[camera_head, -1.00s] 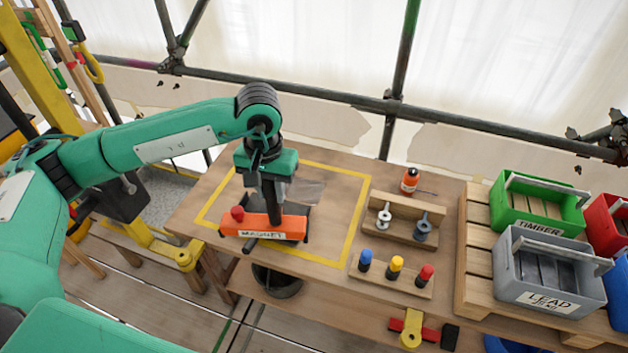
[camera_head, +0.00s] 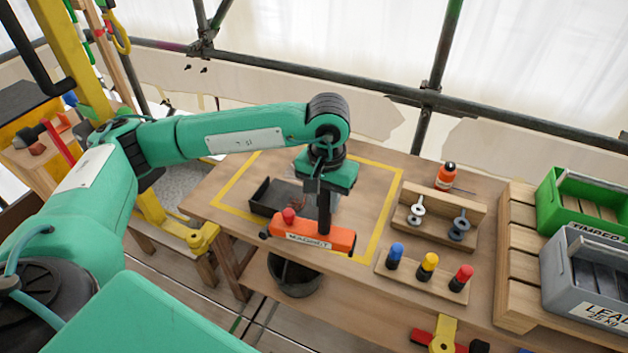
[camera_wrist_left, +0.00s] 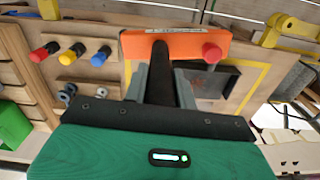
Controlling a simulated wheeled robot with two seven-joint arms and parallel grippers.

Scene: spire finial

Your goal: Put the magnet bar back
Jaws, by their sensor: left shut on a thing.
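The magnet bar (camera_head: 312,235) is orange with a red knob, a black upright handle and a label reading MAGNET. My left gripper (camera_head: 325,195) is shut on its black handle and holds it upright, over the front part of the yellow-outlined area. In the left wrist view the bar (camera_wrist_left: 180,44) lies beyond the fingers of my left gripper (camera_wrist_left: 162,85). A dark shallow tray (camera_head: 262,197) sits inside the yellow outline, behind and left of the bar. I cannot tell the exact gap between bar and table. My right gripper is not in view.
A peg board (camera_head: 412,277) with blue, yellow and red caps stands right of the outline. Behind it is a wooden holder (camera_head: 437,205) with two metal pieces and an orange bottle (camera_head: 446,176). Green (camera_head: 590,208) and grey bins stand at right. A dark bucket (camera_head: 296,275) is below.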

